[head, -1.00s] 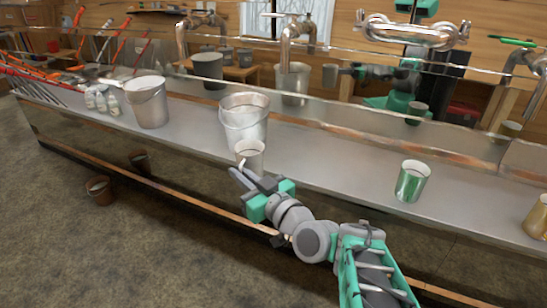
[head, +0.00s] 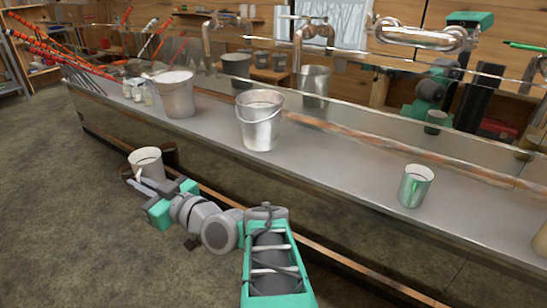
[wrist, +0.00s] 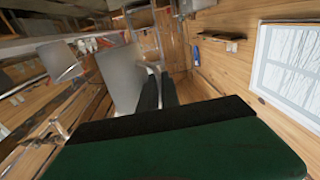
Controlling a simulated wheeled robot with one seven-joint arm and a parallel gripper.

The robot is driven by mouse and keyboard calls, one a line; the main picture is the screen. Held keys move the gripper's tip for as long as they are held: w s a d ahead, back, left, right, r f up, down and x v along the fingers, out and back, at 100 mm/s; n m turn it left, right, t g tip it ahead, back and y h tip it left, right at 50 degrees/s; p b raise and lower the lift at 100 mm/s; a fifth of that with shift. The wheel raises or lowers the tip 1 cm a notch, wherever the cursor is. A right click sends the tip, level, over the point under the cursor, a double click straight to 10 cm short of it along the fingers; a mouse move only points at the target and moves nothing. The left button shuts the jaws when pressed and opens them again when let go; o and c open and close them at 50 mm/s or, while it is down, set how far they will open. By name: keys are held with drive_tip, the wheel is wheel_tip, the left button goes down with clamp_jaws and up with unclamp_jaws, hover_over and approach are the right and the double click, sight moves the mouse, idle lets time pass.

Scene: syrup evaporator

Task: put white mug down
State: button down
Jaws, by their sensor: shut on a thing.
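The white mug (head: 146,164) is in my gripper (head: 142,186), out in front of the long metal counter (head: 325,170) in the head view. It looks upright, and no surface shows touching it from below. In the wrist view the pale mug (wrist: 121,78) is beside the dark fingers (wrist: 157,92). My gripper is shut on the mug, near its handle side. The lower part of the mug is hidden by the gripper.
A metal bucket (head: 260,122) and another bucket (head: 176,95) stand on the counter, with small white bottles (head: 137,91) farther left. A green mug (head: 414,187) stands at the right. The counter between the near bucket and green mug is clear.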

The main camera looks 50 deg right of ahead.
drive_tip(key=s+d+r+m+g+h+b, duration=0.1)
drive_tip(key=s+d+r+m+h+b, duration=0.2)
drive_tip(key=s+d, duration=0.5)
drive_tip(key=s+d+r+m+h+b, duration=0.15)
drive_tip(key=s+d+h, duration=0.3)
drive_tip(key=d, duration=0.75)
drive_tip(key=s+d+r+m+g+h+b, duration=0.1)
drive_tip(key=s+d+r+m+h+b, duration=0.25)
drive_tip(key=d, duration=0.65)
drive_tip(key=shift+h, duration=0.5)
drive_tip(key=w+d+f, duration=0.2)
drive_tip(key=d+f, duration=0.1)
drive_tip(key=w+d+f+b, duration=0.1)
drive_tip(key=w+d+f, duration=0.1)
drive_tip(key=d+f, duration=0.1)
drive_tip(key=w+d+f, duration=0.3)
drive_tip(key=d+f, duration=0.1)
drive_tip(key=shift+f+b, duration=0.2)
drive_tip(key=shift+b, duration=0.2)
drive_tip(key=f, duration=0.1)
drive_tip(key=f+b, duration=0.1)
drive_tip(key=f, duration=0.1)
drive_tip(key=shift+w+d+f+b, duration=0.15)
drive_tip(key=shift+w+b, duration=0.05)
drive_tip(key=shift+b, duration=0.1)
drive_tip(key=shift+f, duration=0.15)
